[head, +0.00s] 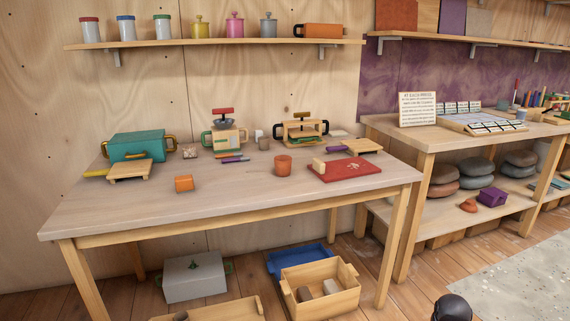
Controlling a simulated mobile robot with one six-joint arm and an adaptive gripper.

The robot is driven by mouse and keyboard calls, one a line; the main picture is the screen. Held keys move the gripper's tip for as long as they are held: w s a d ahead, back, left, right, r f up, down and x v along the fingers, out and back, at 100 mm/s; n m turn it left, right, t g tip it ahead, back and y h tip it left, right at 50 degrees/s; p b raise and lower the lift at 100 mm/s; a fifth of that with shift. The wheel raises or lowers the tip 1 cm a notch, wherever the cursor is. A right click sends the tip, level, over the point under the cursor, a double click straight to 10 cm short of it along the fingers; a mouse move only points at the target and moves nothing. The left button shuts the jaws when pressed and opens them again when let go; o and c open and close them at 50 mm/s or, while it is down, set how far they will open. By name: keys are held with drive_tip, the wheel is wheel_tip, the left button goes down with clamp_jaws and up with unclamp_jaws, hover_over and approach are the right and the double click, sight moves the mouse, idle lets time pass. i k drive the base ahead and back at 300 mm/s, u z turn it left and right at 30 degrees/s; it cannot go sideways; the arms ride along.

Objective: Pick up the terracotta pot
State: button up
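The terracotta pot (283,167) stands upright on the wooden table (130,212), right of the middle. It is a small plain orange-brown cup shape, and nothing touches it that I can see. My gripper is not visible in the head view. A dark rounded part at the bottom edge, right of the middle, looks like a piece of my own arm, well in front of the table.
A red board (345,172) lies close right of the pot. Pens (235,160) lie to its left, and an orange block (184,183) sits farther left. Two presses (302,130) stand behind. The table's front strip is clear. A wooden crate (340,302) is on the floor.

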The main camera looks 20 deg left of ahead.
sight(283, 163)
drive_tip(key=u, duration=0.2)
drive_tip(key=i, duration=1)
drive_tip(key=u, duration=0.55)
